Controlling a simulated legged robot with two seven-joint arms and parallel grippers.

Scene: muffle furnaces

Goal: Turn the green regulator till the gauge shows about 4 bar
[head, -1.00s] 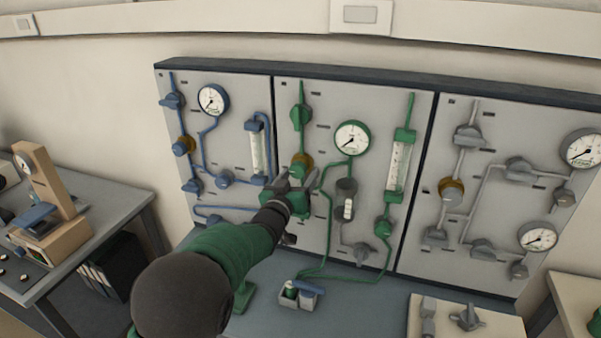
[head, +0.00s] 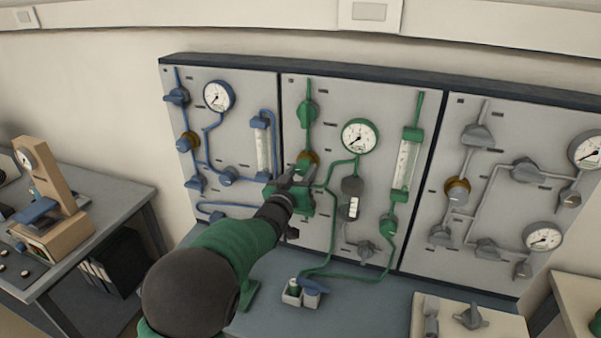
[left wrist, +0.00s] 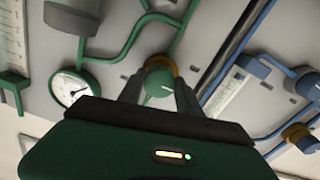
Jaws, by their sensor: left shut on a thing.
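The green regulator (left wrist: 160,86) is a round green knob with a brass collar on the middle panel. In the left wrist view it sits between the two fingers of my left gripper (left wrist: 158,92), which is shut on it. In the head view my left gripper (head: 299,181) hides most of the knob; the brass collar (head: 308,160) shows just above. The green-rimmed gauge (head: 360,137) is up and to the right of the gripper. It shows also in the left wrist view (left wrist: 70,88). Its needle is too small to read exactly. My right gripper is not in view.
Blue panel valves and a blue gauge (head: 218,96) are to the left, a grey panel (head: 490,190) to the right. A green valve (head: 308,112) and flowmeter (head: 405,165) flank the gauge. A small holder (head: 292,298) stands on the bench below, with free bench surface around it.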

